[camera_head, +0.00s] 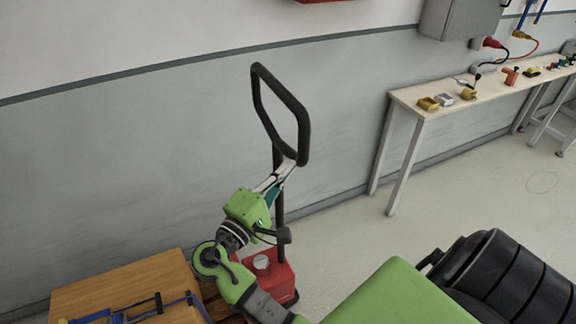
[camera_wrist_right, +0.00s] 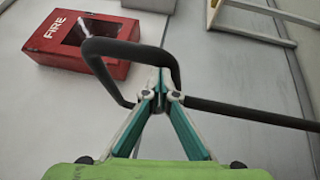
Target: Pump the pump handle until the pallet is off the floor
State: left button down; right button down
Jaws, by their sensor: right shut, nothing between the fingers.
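The pump handle (camera_head: 303,130) is a black loop on a long shaft, standing nearly upright above a red pump body (camera_head: 282,284). My right gripper (camera_head: 287,168) is at the lower end of the loop. In the right wrist view its fingertips (camera_wrist_right: 161,90) meet where the loop (camera_wrist_right: 128,48) joins the shaft (camera_wrist_right: 250,115). The fingers are shut with nothing held between them; whether they touch the handle is unclear. A wooden load (camera_head: 122,288) stands beside the pump. The pallet cannot be made out clearly, nor its height off the floor. My left gripper is not in view.
Blue-handled tools (camera_head: 125,316) lie on the wooden load. A workbench (camera_head: 425,112) with small parts stands along the wall at right. A red fire box (camera_wrist_right: 78,45) is on the wall. The floor (camera_head: 440,205) before the bench is clear.

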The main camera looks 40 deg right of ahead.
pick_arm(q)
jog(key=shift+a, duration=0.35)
pick_arm(e)
jog(key=shift+s+r, duration=0.1)
jog(key=shift+s, duration=0.05)
